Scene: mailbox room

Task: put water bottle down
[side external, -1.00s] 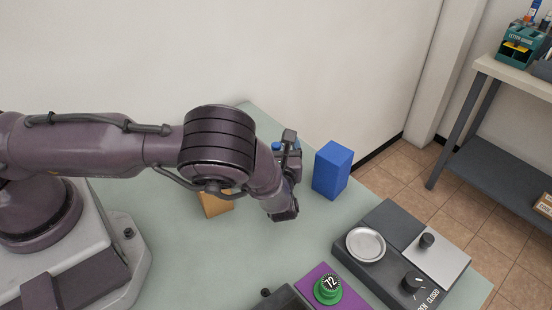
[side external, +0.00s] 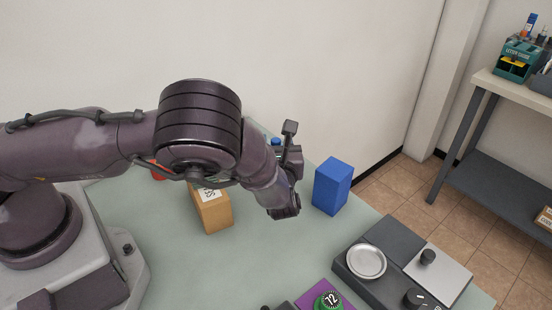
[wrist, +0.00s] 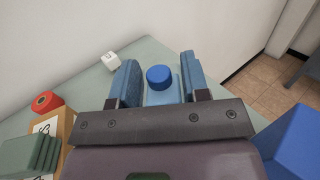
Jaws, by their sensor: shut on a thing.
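The water bottle shows in the wrist view as a blue cap (wrist: 159,77) on a pale blue body (wrist: 161,97). It stands between the two blue finger pads of my gripper (wrist: 158,87), which is shut on it. In the side external view a small bit of the blue cap (side external: 276,141) shows behind my wrist. I cannot tell whether the bottle's base touches the grey-green table (side external: 275,255).
A blue block (side external: 333,186) stands just right of my gripper. A tan box (side external: 213,212) stands left of it. A red round item (wrist: 45,102), a white cube (wrist: 111,60) and a green ridged block (wrist: 30,154) show in the wrist view. A control panel (side external: 385,235) lies front right.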

